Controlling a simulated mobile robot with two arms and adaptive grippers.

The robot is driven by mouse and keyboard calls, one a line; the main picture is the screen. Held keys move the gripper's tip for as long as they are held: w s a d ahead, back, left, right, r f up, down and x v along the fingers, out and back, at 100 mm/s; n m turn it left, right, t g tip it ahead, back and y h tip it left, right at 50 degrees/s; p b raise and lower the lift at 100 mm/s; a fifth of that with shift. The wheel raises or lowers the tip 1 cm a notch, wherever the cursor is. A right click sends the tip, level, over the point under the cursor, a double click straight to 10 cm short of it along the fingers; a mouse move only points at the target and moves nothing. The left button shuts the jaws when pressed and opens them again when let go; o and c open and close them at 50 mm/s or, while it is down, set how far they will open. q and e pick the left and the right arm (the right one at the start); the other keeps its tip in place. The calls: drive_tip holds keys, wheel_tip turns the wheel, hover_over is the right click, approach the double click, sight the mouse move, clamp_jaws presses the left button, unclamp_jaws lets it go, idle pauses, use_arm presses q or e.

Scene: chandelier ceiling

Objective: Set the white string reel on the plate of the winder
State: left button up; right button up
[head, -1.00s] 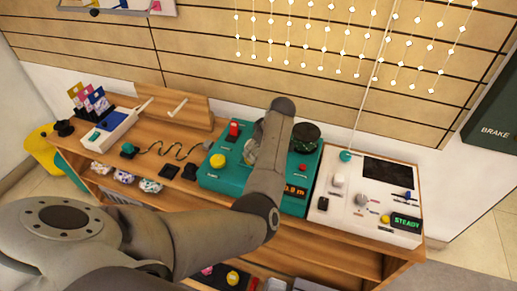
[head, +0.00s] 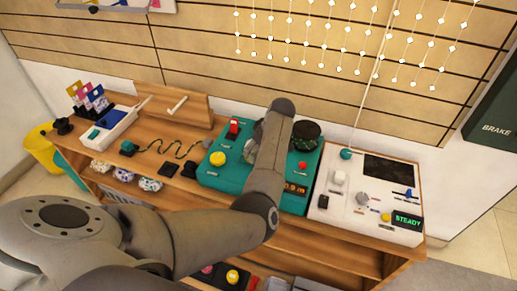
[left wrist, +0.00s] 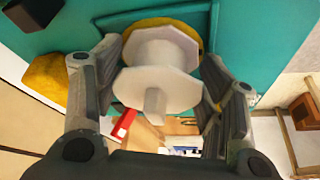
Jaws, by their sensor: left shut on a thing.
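The winder (head: 222,178) is a teal box on the wooden bench, with a yellow button, a red switch and a small display. My left gripper (left wrist: 160,66) is shut on the white string reel (left wrist: 158,87), with one finger on each side of it. In the left wrist view the reel's white flanges and end stub show, and a round yellow-rimmed plate (left wrist: 186,26) lies behind it on the teal top. I cannot tell whether reel and plate touch. In the head view my forearm hides most of the left gripper (head: 257,143). My right gripper is not in view.
A dark spool (head: 306,136) stands on the winder, right of my arm. A white panel (head: 340,205) with a black screen reading STEADY stands to the right. A squiggly cord (head: 178,148) and a white box (head: 112,130) lie to the left. Hanging bead strings cover the wall above.

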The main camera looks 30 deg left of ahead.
use_arm(q)
drive_tip(key=shift+f, duration=0.2)
drive_tip(key=o, duration=1.1)
drive_tip(key=shift+c, duration=1.2)
